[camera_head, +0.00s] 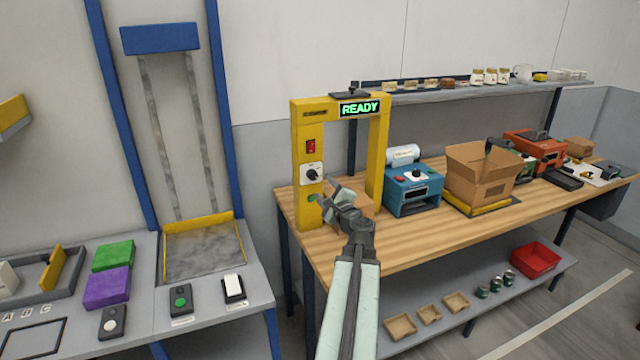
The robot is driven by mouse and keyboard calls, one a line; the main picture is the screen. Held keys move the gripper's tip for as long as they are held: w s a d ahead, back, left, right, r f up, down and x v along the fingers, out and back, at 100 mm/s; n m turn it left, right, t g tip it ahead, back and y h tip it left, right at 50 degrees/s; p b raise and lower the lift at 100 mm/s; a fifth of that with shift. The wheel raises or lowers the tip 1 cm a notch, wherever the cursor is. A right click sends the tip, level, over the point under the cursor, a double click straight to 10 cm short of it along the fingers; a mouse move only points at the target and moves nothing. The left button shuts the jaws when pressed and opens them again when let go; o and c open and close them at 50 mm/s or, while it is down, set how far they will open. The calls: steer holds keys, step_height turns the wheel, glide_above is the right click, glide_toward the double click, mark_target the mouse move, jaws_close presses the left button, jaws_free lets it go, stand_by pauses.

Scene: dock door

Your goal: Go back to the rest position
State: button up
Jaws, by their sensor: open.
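My gripper (333,193) is at the front of the yellow frame (378,150) that stands on the left end of the wooden bench. It is open, close to the frame's left post, near a green button (312,198). I cannot tell whether a finger touches the post. A green "READY" display (359,108) is lit on the crossbar. A black knob (312,174) and a red switch (311,146) sit on the left post.
On the wooden bench (420,238) stand a blue machine (412,190), an open cardboard box (483,176) and a red machine (537,150). A shelf with jars (491,76) runs above. A lower shelf holds a red bin (536,260). A grey counter (205,316) with buttons is at left.

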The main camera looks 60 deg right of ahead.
steer(key=shift+s+a, duration=0.1)
steer(key=shift+a, duration=0.05)
stand_by(0.3)
